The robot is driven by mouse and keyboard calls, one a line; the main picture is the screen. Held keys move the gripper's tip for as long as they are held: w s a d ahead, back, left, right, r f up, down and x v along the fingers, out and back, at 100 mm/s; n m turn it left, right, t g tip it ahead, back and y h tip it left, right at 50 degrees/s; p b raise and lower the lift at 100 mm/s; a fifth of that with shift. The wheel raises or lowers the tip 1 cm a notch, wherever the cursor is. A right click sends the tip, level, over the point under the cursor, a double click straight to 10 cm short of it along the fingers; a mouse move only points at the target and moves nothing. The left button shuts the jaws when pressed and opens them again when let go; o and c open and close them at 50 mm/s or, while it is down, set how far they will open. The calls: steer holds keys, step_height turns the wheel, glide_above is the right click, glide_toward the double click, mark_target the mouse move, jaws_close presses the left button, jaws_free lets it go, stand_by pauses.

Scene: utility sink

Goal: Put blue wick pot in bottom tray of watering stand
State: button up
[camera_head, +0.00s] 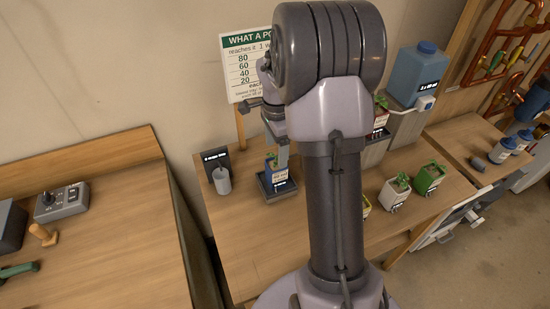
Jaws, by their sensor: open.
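The blue wick pot (277,174), with a pale label and a small green plant, stands upright in a shallow dark tray (285,190) on the wooden bench. My gripper (279,150) is just above and around the top of this pot, with its jaws open. One pale finger shows beside the plant; whether it touches the pot I cannot tell. The watering stand (405,128) is the stepped grey structure at right, partly behind my arm. A plant pot (380,113) sits on a dark tray on one of its steps. Its lower part is hidden by my arm.
A blue tank (417,75) tops the stand. A white pot (394,194), a green pot (429,178) and a partly hidden yellow pot (367,207) stand at right. A grey cylinder (222,180) stands left of the tray. The bench's front left is clear.

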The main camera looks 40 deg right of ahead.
steer(key=s+a+r+n+t, duration=0.1)
steer(key=s+a+r+n, duration=0.15)
steer(key=a+r, duration=0.35)
steer(key=s+a+r+n+t, duration=0.1)
steer(key=a+r+n, duration=0.3)
steer(key=a+r, duration=0.2)
steer(key=s+a+r+n+t+y, duration=0.1)
steer(key=s+a+r+n+t, duration=0.1)
steer(key=s+a+n, duration=0.3)
steer(key=s+a+r+n+t+y, duration=0.1)
steer(key=s+a+r+n, duration=0.1)
steer(key=s+a+n, duration=0.3)
steer(key=s+a, duration=0.3)
steer(key=s, duration=0.2)
steer(key=shift+s+a+r+t, duration=0.3)
steer(key=shift+s+r+t, duration=0.1)
